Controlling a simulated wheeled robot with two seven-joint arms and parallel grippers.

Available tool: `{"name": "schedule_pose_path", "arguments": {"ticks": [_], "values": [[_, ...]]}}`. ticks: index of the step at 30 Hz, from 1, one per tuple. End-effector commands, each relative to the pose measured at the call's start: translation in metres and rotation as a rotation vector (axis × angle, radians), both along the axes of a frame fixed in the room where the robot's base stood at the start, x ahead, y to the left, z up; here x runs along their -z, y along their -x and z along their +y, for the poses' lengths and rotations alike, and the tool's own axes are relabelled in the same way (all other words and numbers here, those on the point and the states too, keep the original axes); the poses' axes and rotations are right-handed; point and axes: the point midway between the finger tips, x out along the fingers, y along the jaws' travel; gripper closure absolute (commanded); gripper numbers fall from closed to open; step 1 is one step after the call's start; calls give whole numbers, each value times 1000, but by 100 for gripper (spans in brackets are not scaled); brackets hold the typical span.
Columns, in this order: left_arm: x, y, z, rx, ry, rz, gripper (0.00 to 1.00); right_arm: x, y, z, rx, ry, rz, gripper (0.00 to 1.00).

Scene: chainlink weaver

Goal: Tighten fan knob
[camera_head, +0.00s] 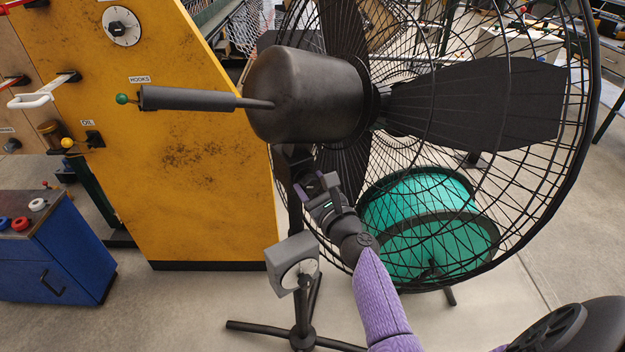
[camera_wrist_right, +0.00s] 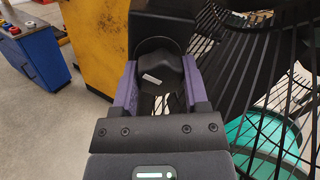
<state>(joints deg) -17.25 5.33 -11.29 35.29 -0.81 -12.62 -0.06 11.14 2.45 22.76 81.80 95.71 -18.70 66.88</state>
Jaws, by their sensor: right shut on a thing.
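The large black fan has a round motor housing (camera_head: 300,95) and a wide wire cage in the head view. Its dark knob (camera_wrist_right: 162,70) shows between the purple fingers of my right gripper (camera_wrist_right: 160,88) in the wrist view. My right gripper (camera_head: 314,184) is shut on the knob, just below the motor housing and by the fan's post. In the head view the knob is mostly hidden by the gripper. My left gripper is not in view.
A yellow machine panel (camera_head: 190,130) stands close at the left, with a blue cabinet (camera_head: 50,260) beside it. A grey dial box (camera_head: 293,262) sits on the fan's stand (camera_head: 302,322). A teal reel (camera_head: 425,215) lies behind the cage. A dark rod juts left from the motor housing.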

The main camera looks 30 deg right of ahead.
Motion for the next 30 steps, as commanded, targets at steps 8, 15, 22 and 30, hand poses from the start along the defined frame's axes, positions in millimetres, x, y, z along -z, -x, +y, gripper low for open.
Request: {"name": "schedule_pose_path", "arguments": {"ticks": [8, 15, 22, 30], "values": [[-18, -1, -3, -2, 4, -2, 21, -2, 0, 0, 2, -240, 5, 100], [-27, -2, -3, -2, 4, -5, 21, -1, 0, 0, 2, -396, 6, 100], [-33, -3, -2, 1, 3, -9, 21, 0, 0, 0, 1, -485, 7, 100], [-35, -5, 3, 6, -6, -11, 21, 1, 1, 0, 1, -523, 8, 100]]}}
